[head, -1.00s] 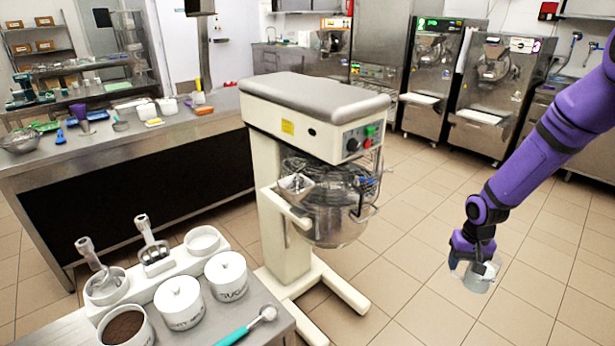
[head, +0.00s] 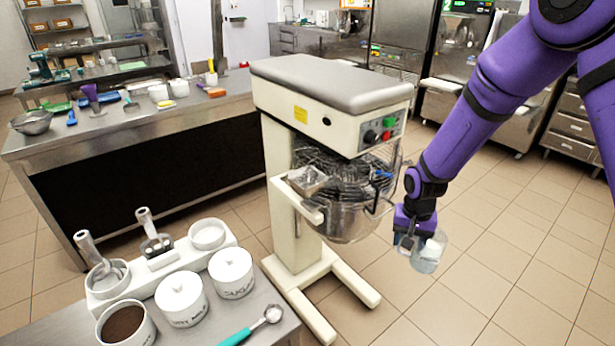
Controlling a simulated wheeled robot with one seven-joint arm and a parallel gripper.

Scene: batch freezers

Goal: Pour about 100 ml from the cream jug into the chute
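The cream jug (head: 430,256) is a pale, see-through vessel with something white in it. It hangs in the air to the right of the mixer bowl, over the floor, and looks slightly tilted. My gripper (head: 408,243) is at its left upper side and appears shut on its handle; the fingertips are small and partly hidden. The chute (head: 308,181) is a small metal trough on the front of the mixer's bowl guard. It is left of and higher in the picture than the jug, clearly apart from it.
The mixer (head: 330,100) has a wire guard (head: 345,170) over its steel bowl (head: 350,222); its feet stick out over the floor. A counter with white canisters (head: 182,300) and a teal-handled scoop (head: 255,326) is at front left. Tiled floor is free at right.

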